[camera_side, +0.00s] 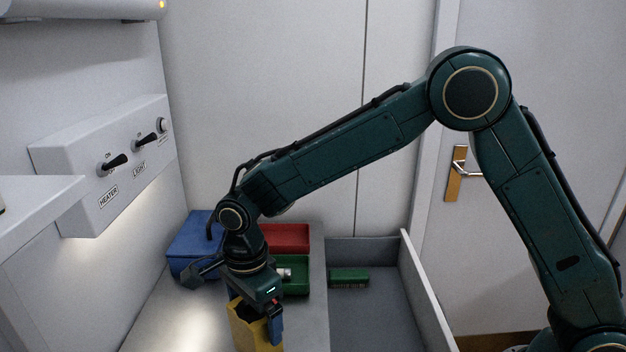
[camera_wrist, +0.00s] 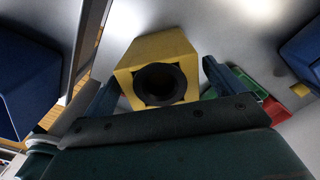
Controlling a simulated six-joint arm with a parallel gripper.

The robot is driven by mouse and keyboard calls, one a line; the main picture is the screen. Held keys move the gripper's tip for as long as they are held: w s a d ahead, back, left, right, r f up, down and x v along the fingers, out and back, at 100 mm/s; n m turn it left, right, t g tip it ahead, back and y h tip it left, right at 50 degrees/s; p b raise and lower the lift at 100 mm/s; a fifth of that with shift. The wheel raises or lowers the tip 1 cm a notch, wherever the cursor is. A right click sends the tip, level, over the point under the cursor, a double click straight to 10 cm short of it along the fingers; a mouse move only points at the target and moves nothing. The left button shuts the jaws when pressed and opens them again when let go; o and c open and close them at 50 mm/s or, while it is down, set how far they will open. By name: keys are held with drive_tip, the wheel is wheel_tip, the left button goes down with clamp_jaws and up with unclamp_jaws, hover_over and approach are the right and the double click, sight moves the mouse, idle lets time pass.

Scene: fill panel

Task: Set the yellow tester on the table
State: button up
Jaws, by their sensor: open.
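The yellow tester (camera_side: 244,328) is at the bottom of the side view, below my wrist, and the lower picture edge cuts off its base. In the wrist view the tester (camera_wrist: 155,47) is a yellow block with a round black opening facing the camera. My gripper (camera_wrist: 160,78) is open, with one blue finger at each side of the tester. Whether the fingers touch it I cannot tell. The grey table (camera_side: 170,312) lies around it; the contact under the tester is hidden.
A blue box (camera_side: 190,243), a red bin (camera_side: 290,236) and a green bin (camera_side: 298,278) stand behind my gripper. A switch panel (camera_side: 115,165) juts from the left wall.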

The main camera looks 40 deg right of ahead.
drive_tip(key=shift+r, duration=0.2)
wheel_tip(320, 180, up, 12)
idle(0.6)
idle(0.5)
drive_tip(key=s+d+r+n+t, duration=0.1)
drive_tip(key=s+d+r+n, duration=0.35)
drive_tip(key=d, duration=0.25)
drive_tip(key=s+d+r+n+t, duration=0.1)
drive_tip(key=s+d+r+n, duration=0.3)
drive_tip(key=d, duration=0.3)
drive_tip(key=s+d+f+n+t, duration=0.1)
drive_tip(key=s+d+n, duration=0.3)
drive_tip(key=s, duration=0.4)
drive_tip(key=s+d+f+n+t, duration=0.2)
drive_tip(key=s+d+n, duration=0.3)
drive_tip(key=s, duration=0.3)
drive_tip(key=shift+d+f+t, duration=0.15)
drive_tip(key=shift+f+t, duration=0.15)
drive_tip(key=shift+n, duration=0.25)
